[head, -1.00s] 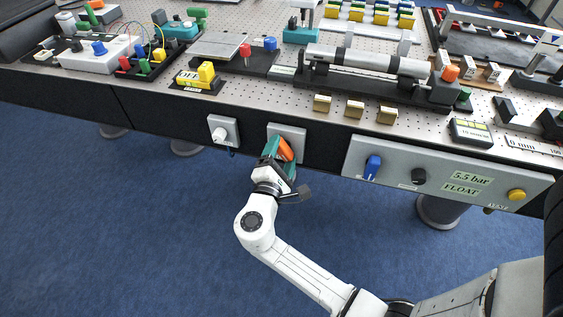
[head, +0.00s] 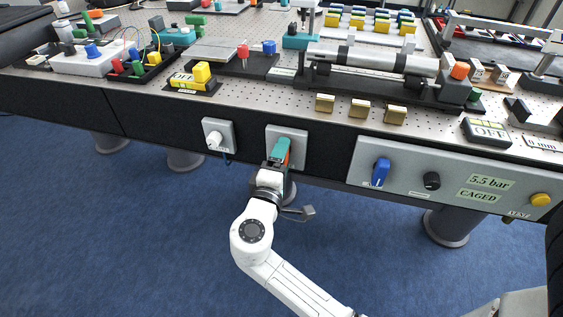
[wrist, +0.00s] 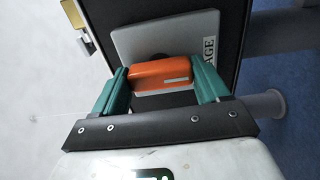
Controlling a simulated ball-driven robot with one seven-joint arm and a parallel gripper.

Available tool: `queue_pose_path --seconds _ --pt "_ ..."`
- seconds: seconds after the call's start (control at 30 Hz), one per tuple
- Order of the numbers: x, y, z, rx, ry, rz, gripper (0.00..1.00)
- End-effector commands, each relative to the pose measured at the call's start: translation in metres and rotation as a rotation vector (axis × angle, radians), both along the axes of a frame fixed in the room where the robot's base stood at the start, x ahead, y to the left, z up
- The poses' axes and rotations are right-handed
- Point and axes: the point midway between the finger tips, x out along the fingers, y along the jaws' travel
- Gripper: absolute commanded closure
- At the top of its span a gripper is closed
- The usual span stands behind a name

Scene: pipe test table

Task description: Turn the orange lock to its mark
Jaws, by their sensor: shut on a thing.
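The orange lock (head: 287,157) is on a grey plate (head: 300,136) on the front of the table. In the wrist view the lock (wrist: 160,72) is an orange block with a pale line on its face. My gripper (head: 281,152) is shut on it, with one teal finger at each side in the wrist view (wrist: 162,79). In the head view the fingers cover most of the lock, and it looks close to upright. A label ending in "NGE" (wrist: 211,55) is partly hidden by the right finger. I cannot make out the lock's mark.
A grey plate with a white knob (head: 214,139) is just left. To the right, a grey panel (head: 405,180) has a blue handle (head: 381,171), a black knob (head: 431,181) and a sign reading "CAGED" (head: 478,197). Open blue floor lies in front.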

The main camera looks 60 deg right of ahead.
Motion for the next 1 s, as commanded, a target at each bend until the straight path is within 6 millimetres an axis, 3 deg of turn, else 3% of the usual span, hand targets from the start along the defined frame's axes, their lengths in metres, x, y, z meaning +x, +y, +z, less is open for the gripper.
queue_pose_path --seconds 0.4,0.43,0.6,0.7,1.0 --pt "-0.0008 -0.0003 -0.0017 0.005 -0.005 -0.003 0.56" --pt "-0.0009 -0.0003 -0.0017 0.005 -0.005 -0.003 0.23" --pt "-0.0006 -0.0002 -0.0011 0.004 -0.005 -0.002 0.06" --pt "-0.0005 -0.0002 -0.0009 0.004 -0.004 -0.001 0.00" --pt "-0.0018 0.0062 -0.0007 0.003 -0.004 0.001 0.00"
